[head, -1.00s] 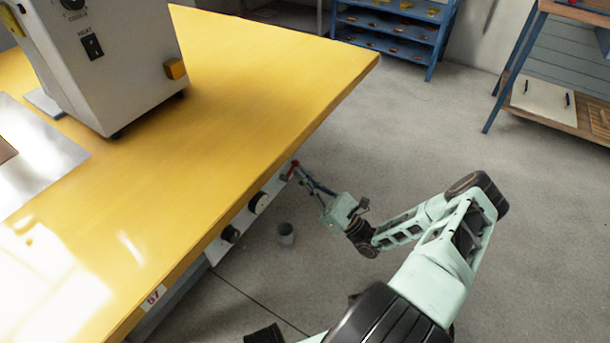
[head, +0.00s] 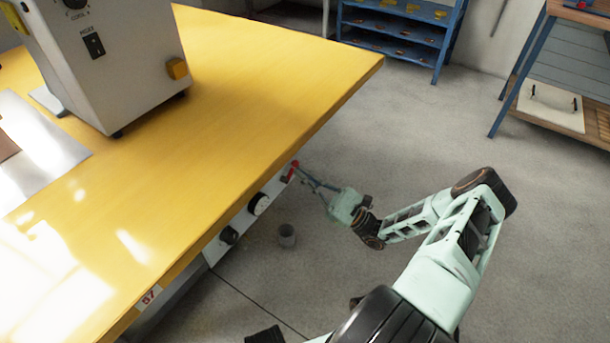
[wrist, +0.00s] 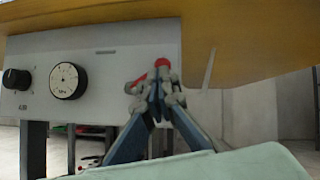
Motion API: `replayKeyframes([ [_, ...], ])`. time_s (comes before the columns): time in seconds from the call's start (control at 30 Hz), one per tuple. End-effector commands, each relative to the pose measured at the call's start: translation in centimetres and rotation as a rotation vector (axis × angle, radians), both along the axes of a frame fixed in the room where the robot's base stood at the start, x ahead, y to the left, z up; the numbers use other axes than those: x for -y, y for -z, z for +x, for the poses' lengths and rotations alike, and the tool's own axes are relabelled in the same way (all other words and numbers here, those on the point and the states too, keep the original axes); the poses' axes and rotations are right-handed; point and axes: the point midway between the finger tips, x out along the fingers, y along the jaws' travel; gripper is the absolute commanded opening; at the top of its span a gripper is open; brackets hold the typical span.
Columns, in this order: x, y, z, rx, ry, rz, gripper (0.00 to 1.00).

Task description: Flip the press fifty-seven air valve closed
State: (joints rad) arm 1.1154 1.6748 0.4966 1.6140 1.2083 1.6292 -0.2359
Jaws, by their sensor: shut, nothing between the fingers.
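The air valve has a red handle (head: 290,172) at the far end of the panel under the yellow bench edge. In the wrist view the red handle (wrist: 162,64) shows just above and to the left of my fingertips, partly hidden behind them. My gripper (head: 301,173) is shut with nothing between its fingers. Its fingertips (wrist: 158,86) are right at the valve; I cannot tell whether they touch it. The valve body is mostly hidden by the fingers, so its exact lever angle is unclear.
The panel (wrist: 110,60) also carries a black knob (wrist: 16,79) and a round gauge (wrist: 68,80). The bench top (head: 235,95) overhangs it and bears a "57" tag (head: 149,297). Floor to the right is open.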

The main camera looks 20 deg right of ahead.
Motion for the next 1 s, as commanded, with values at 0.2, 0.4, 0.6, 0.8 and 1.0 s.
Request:
replayKeyframes([
  [0.2,-0.1,-0.3,0.0,0.042,-0.002,-0.053,0.0],
  [0.4,-0.2,-0.6,0.0,0.079,-0.002,-0.101,0.0],
  [0.6,-0.2,-0.8,-0.1,0.117,-0.001,-0.149,0.0],
  [0.8,-0.2,-1.1,-0.1,0.157,-0.002,-0.201,0.0],
  [1.0,-0.3,-1.3,-0.1,0.195,-0.002,-0.249,0.0],
])
